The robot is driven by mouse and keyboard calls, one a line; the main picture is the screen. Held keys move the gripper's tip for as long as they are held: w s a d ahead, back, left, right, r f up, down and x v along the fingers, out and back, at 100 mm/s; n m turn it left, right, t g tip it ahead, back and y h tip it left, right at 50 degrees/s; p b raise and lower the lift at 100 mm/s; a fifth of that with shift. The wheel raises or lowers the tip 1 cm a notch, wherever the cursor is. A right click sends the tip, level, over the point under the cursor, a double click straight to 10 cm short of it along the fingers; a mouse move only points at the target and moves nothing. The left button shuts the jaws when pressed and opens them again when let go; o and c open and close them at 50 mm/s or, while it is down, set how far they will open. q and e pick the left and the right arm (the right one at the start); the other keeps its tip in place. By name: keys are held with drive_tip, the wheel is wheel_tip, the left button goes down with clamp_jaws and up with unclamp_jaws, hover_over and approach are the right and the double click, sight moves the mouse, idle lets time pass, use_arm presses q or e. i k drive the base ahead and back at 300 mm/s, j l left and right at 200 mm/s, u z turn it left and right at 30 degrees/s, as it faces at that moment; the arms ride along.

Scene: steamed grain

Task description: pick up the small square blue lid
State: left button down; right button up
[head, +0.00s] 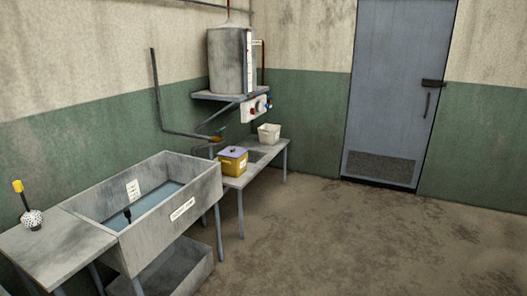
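A small square blue lid (232,154) shows in the head view, left of the middle. It lies on top of a yellow box (232,168), and a small dark shape, too small to make out, shows on it. The box stands on a low grey metal table (238,181) along the left wall. Neither of my grippers is in view.
A grey sink (170,225) with water stands nearer, left of the table. A white bucket (268,133) stands behind the box. A tank (227,60) and a pipe (178,133) are above. The floor (370,240) to the right is clear.

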sight(229, 153)
drive_tip(key=i, duration=2.5)
